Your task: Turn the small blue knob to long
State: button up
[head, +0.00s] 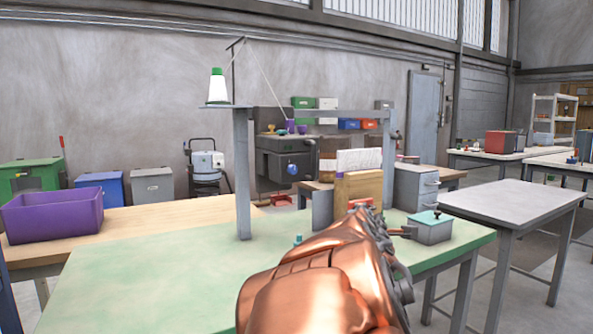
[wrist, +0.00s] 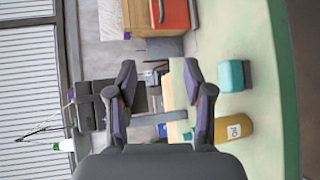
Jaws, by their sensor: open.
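A blue knob (head: 292,169) sits on the front of the dark grey machine head (head: 275,150), left of the middle in the head view. Any marks around the knob are too small to read. A smaller blue piece (head: 298,239) stands on the green bench top just left of my arm; I cannot tell what it is. My gripper (wrist: 159,68) is open and empty in the wrist view, fingers apart. In the head view my copper-coloured arm hides most of it. The gripper is well to the right of the machine's blue knob and not touching it.
The green bench (head: 140,270) carries the machine frame, a wooden block (head: 357,188) and a grey lidded box (head: 432,230). A green and white thread cone (head: 217,86) stands above. A purple bin (head: 55,214) sits at the left. The bench's left front is clear.

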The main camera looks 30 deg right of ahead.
jog(key=w+r+n+t+y, duration=0.1)
jog(key=w+r+n+t, duration=0.5)
jog(key=r+n, duration=0.6)
jog(key=n+t+y+p, duration=0.1)
jog(key=n+t+y, duration=0.1)
jog(key=n+y, duration=0.95)
send_near(294, 170)
jog(key=w+a+n+h, duration=0.1)
jog(key=n+h, duration=0.1)
jog(key=h, duration=0.1)
jog(key=shift+y, duration=0.25)
jog(key=shift+w+d+r, duration=0.1)
jog(key=shift+w+d, duration=0.05)
jog(key=shift+w, duration=1.8)
jog(key=shift+w+d+r, duration=0.1)
jog(key=shift+w, duration=1.85)
grip_shut()
